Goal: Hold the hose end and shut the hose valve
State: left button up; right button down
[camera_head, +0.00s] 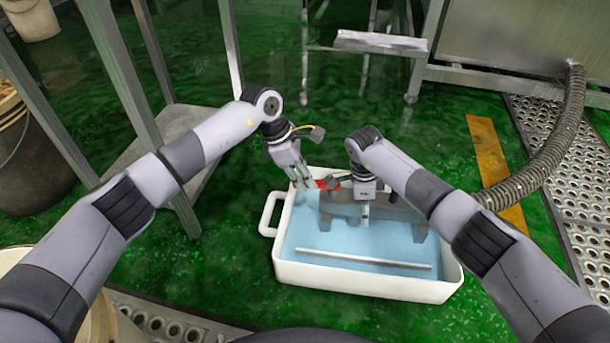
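A white tub (370,287) with a blue inside stands on the green floor in front of me. A grey ribbed hose (560,135) curves down from the metal machine and passes behind my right arm towards the tub. A small red part (328,183), perhaps the valve handle, shows at the tub's back edge. My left gripper (302,182) points down just left of the red part; whether it touches is unclear. My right gripper (365,222) points down over a grey block-like piece (340,212) in the tub. The hose end is largely hidden by my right arm.
A light bar (362,259) lies across the tub's front part. A metal-legged table (130,90) and a dark bucket (35,160) are at left. Perforated metal grating (585,200) and a yellow floor stripe (490,150) are at right. Green floor behind the tub is clear.

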pick_arm(q)
jog(key=o, duration=0.4)
jog(key=shift+a, duration=0.1)
jog(key=v, duration=1.2)
jog(key=shift+c, duration=0.3)
